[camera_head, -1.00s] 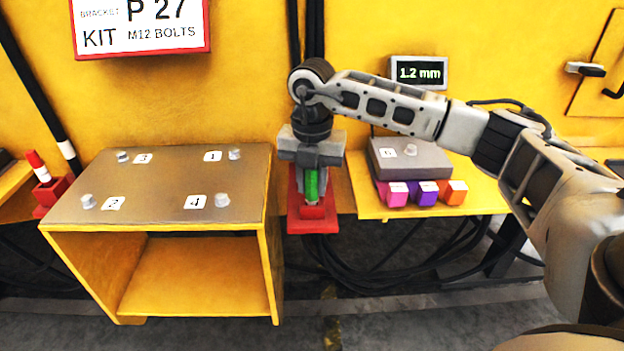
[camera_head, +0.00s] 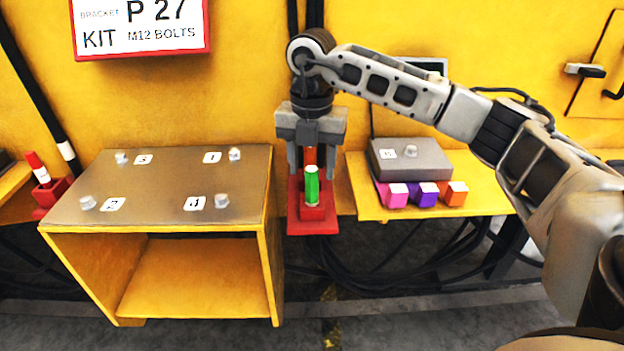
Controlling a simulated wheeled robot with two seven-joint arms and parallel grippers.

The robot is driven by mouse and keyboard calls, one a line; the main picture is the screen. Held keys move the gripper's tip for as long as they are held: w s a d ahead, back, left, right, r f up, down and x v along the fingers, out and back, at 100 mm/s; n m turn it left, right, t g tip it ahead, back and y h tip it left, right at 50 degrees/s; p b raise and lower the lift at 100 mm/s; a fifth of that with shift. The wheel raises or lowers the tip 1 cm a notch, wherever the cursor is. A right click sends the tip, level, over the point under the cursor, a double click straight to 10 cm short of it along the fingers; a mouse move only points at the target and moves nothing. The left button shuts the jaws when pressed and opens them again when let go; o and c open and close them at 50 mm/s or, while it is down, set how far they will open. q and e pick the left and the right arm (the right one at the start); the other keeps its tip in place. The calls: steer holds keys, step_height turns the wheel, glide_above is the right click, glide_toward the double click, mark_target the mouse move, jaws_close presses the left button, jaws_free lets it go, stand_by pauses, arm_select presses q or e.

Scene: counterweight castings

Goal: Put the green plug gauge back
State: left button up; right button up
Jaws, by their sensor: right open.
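The green plug gauge (camera_head: 312,186) stands upright in the red holder (camera_head: 312,226) between the bench and the small yellow shelf. Its lower end is hidden in the holder's socket. My right gripper (camera_head: 311,172) is open, pointing down from above, with its fingers on either side of the gauge's upper part and apart from it. An orange-red part shows between the fingers behind the top of the gauge. My left gripper is not in view.
A metal-topped yellow bench (camera_head: 165,178) with several numbered bolts stands at left. On the yellow shelf (camera_head: 480,190) at right are a grey block (camera_head: 410,158) and pink, purple and orange cubes. A red-and-white plug (camera_head: 38,168) stands at far left.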

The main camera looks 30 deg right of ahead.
arm_select(q)
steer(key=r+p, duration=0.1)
steer(key=p, duration=0.1)
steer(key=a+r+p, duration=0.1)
steer(key=p, duration=0.2)
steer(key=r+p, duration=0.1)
steer(key=p, duration=0.2)
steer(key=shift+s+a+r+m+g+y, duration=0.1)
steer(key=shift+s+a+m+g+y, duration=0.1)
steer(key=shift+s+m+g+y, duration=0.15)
arm_select(e)
step_height(320, 180, up, 18)
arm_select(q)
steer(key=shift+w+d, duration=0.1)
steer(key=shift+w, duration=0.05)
arm_select(e)
steer(key=shift+r, duration=0.1)
